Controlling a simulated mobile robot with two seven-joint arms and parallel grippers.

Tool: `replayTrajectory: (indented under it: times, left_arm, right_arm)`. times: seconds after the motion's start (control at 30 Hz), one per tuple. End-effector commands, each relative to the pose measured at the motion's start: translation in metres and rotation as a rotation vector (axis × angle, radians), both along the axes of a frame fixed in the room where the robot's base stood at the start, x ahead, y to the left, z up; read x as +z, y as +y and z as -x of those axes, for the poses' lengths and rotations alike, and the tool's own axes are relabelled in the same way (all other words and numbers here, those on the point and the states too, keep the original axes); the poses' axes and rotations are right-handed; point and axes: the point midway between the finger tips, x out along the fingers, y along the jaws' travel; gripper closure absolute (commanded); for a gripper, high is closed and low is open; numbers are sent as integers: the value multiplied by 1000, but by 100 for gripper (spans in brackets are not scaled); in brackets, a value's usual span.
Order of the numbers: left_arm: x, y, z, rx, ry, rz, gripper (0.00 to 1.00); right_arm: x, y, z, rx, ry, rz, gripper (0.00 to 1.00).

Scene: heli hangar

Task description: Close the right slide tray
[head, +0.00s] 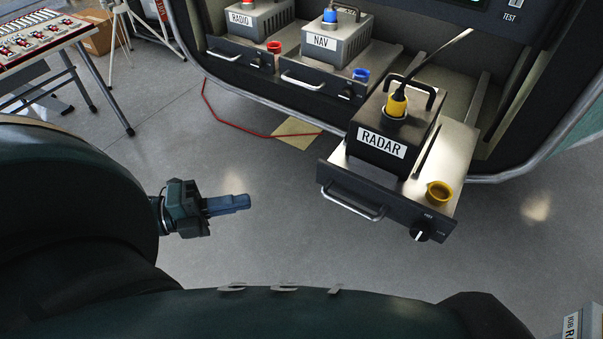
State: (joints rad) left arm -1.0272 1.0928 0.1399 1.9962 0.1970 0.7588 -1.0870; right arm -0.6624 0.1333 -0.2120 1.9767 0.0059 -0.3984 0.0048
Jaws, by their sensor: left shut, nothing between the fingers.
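The right slide tray (456,158) is pulled out from the helicopter's open bay, with its dark front panel (375,205) and a grey bar handle (353,204) facing me. A black RADAR box (393,138) with a yellow plug and a cable sits on it. A yellow cap (438,193) lies at its right front, above a black knob (420,233). My left gripper (246,203) is shut and empty, left of the tray handle and apart from it. My right gripper is not in view.
The RADIO tray (240,53) and NAV tray (315,80) sit further back in the bay to the left. A table with a control panel (35,40) stands at the far left. A red cord (240,126) lies on the floor. The floor before the tray is clear.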

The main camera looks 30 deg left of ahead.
Motion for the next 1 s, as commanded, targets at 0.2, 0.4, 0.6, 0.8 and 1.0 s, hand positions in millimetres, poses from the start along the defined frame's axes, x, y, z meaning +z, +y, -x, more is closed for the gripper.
replayTrajectory:
  times: [0.2, 0.4, 0.6, 0.8, 1.0]
  left_arm:
    - [1, -15, -14, -11, -18, -2, 100]
    - [1, -38, -36, -11, -19, -1, 100]
    - [2, -58, -54, -10, -18, -2, 100]
    - [2, -74, -72, -8, -16, -2, 100]
    - [2, -74, -93, -8, -14, -5, 100]
  right_arm:
    - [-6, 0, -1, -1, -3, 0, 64]
    - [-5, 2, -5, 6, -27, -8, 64]
    - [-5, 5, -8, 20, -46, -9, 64]
    - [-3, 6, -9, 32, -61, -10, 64]
    - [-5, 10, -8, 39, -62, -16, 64]
